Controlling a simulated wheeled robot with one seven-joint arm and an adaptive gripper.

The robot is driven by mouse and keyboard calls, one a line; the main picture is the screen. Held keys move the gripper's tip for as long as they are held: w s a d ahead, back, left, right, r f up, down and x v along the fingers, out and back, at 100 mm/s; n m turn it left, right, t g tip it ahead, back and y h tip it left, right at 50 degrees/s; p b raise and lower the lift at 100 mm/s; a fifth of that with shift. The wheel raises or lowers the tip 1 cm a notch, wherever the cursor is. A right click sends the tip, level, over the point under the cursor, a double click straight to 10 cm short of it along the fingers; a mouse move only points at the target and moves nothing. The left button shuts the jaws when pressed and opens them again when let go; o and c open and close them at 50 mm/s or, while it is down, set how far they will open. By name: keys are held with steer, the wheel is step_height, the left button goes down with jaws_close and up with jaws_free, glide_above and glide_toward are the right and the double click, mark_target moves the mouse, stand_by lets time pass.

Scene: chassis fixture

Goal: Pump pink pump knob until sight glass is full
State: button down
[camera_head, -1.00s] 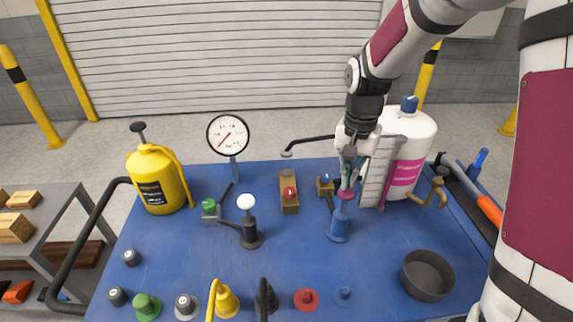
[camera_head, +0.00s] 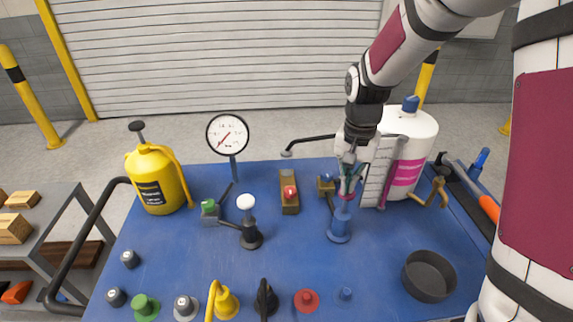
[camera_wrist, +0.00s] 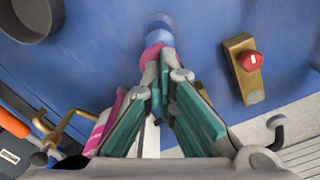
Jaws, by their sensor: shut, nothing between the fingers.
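The pink pump knob (camera_head: 346,196) tops a blue pump body (camera_head: 339,222) on the blue table. My gripper (camera_head: 348,190) is shut and empty, with its fingertips pointing down at the knob. In the wrist view the shut fingertips (camera_wrist: 166,52) overlap the pink knob (camera_wrist: 151,54); I cannot tell whether they touch it. A pale upright panel with scale marks (camera_head: 377,178) stands just right of the pump, partly behind my gripper. I cannot tell whether it is the sight glass, and no fill level is readable.
A white bottle with a pink label (camera_head: 413,150) stands behind the panel. A brass crank (camera_head: 432,192) and a dark bowl (camera_head: 429,277) are to the right. A white-knobbed lever (camera_head: 248,220), red-buttoned block (camera_head: 289,192) and round dial gauge (camera_head: 228,134) are to the left.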

mark_target(346, 197)
steer(key=shift+f+b, duration=0.65)
steer(key=shift+f, duration=1.8)
steer(key=shift+r+p, duration=1.2)
steer(key=shift+r, duration=1.5)
steer(key=shift+f+b, duration=0.75)
steer(key=shift+f, duration=1.85)
steer(key=shift+r+p, duration=1.1)
steer(key=shift+r, duration=1.5)
